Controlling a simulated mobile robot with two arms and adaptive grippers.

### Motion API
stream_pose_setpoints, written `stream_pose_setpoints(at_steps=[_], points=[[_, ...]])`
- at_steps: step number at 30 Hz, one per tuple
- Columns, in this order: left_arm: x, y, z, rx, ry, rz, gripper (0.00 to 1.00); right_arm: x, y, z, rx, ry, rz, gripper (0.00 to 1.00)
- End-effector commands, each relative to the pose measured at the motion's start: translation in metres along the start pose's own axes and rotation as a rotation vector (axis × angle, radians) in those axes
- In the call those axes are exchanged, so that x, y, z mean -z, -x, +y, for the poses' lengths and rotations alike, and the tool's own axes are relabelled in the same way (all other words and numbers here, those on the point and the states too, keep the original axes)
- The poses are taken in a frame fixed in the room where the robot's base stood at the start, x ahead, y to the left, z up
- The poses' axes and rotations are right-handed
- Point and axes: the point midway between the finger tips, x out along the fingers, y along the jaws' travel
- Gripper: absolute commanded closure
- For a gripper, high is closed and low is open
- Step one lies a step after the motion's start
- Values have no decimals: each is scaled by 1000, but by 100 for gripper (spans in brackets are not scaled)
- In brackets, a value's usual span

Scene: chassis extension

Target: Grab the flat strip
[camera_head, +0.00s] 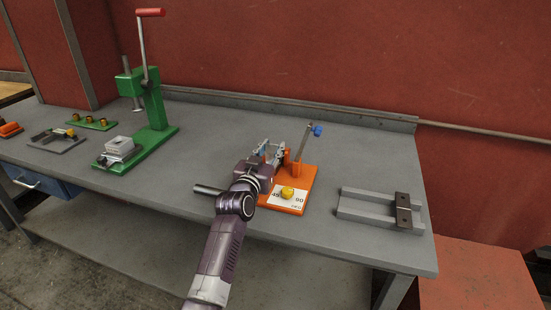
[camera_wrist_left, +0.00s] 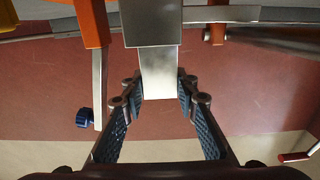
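The flat strip (camera_wrist_left: 160,72) is a pale metal piece in the left wrist view. It reaches down from the top centre, and its narrower end lies between my left gripper's fingers. My left gripper (camera_wrist_left: 160,98) has blue padded fingers, one on each side of the strip. They look open, with their tips close to the strip's edges; contact is not clear. In the head view my left gripper (camera_head: 271,150) is at the orange bending tool (camera_head: 305,174), its two fingers apart. The strip is mostly hidden there. My right gripper is not in view.
The orange tool has a lever with a blue knob (camera_head: 317,130) just right of my gripper. A grey rail fixture (camera_head: 372,211) lies on the workbench (camera_head: 340,252) at the right. A green press (camera_head: 154,105) stands left. The bench between press and gripper is clear.

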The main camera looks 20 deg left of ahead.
Motion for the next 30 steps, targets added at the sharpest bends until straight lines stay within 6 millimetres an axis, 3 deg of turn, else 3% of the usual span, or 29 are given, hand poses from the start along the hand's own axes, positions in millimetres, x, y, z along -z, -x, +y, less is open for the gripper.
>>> stream_pose_setpoints(at_steps=[6, 20, 25, 30], points=[[0, 0, 0, 0, 0, 0, 100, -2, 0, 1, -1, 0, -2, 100], [4, 0, 0, 0, 0, 4, 100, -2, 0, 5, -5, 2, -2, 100], [18, 0, 0, 0, 1, 6, 100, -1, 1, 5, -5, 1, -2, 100], [52, 0, 0, 0, 0, 11, 100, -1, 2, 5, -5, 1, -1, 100]])
